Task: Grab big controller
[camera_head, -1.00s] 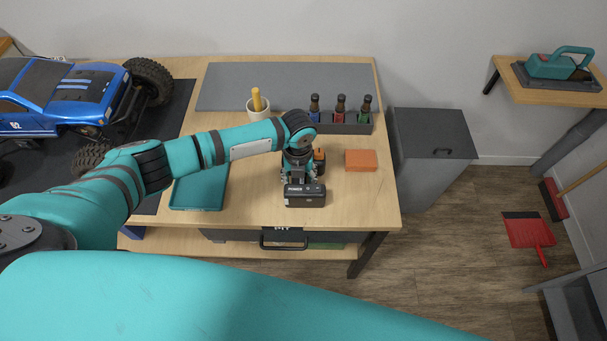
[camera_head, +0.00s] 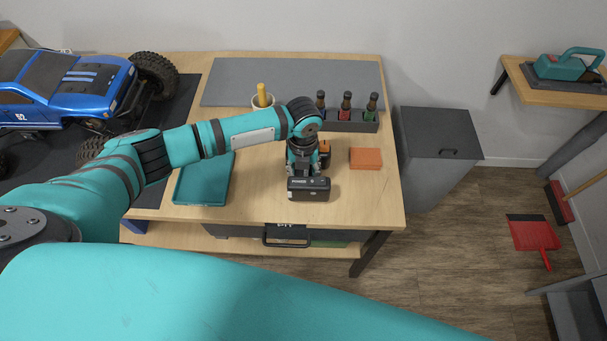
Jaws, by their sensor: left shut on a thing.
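A black controller (camera_head: 309,189) with a wide, box-like lower part is near the front of the wooden table. Pale lettering shows along its upper edge. An orange and black part (camera_head: 325,150) shows just behind my gripper and seems to belong to it; the middle is hidden. My left gripper (camera_head: 303,170) reaches down from above and is shut on the controller. I cannot tell whether its underside is clear of the tabletop. My right gripper is not in view.
An orange block (camera_head: 365,158) lies just right of the controller, a teal tray (camera_head: 203,181) left. A blue truck (camera_head: 72,90) stands at left. The table front is clear.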

